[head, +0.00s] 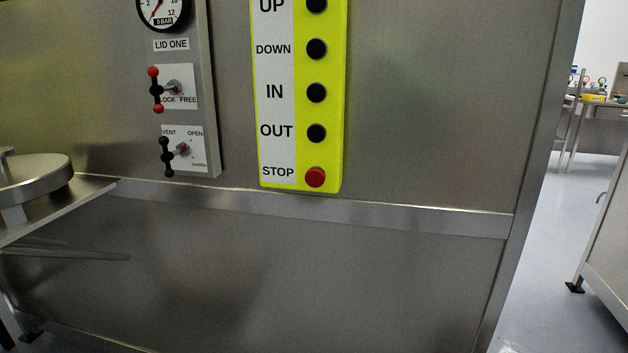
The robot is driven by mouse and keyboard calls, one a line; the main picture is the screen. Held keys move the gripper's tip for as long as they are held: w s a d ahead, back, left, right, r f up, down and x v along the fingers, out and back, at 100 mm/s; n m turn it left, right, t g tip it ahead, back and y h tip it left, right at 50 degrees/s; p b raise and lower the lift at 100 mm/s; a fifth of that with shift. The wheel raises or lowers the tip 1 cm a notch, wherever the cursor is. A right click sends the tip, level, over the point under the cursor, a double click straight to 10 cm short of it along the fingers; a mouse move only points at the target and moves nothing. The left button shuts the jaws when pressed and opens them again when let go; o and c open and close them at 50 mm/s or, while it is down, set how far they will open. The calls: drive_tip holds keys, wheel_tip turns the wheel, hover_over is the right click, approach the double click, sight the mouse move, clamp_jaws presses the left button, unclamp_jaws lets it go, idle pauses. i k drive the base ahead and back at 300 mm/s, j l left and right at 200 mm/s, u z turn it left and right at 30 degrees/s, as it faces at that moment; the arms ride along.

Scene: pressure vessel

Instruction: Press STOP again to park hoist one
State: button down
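A yellow control pendant (336,110) is upright on the grey metal panel. It has a white label strip and a column of round buttons. The red STOP button (315,177) is at the bottom, beside the word STOP. Above it are the black OUT button (316,133), IN button (316,92), DOWN button (316,49) and UP button (316,4). The top of the pendant is cut off by the picture edge. Nothing covers the STOP button. The hoist is not in view. My gripper is not in view.
Left of the pendant, a LID ONE plate holds a pressure gauge (162,10), a red-knobbed lock lever (156,90) and a black vent lever (166,157). A round metal lid (40,172) is at the left edge. A metal rail (420,217) runs below. Open floor (545,230) shows right.

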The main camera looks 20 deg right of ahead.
sight(315, 178)
drive_tip(key=i+j, duration=0.1)
drive_tip(key=j, duration=0.25)
drive_tip(key=i+j, duration=0.1)
drive_tip(key=j, duration=0.25)
drive_tip(key=i+j, duration=0.1)
drive_tip(key=j, duration=0.25)
drive_tip(key=z, duration=1.65)
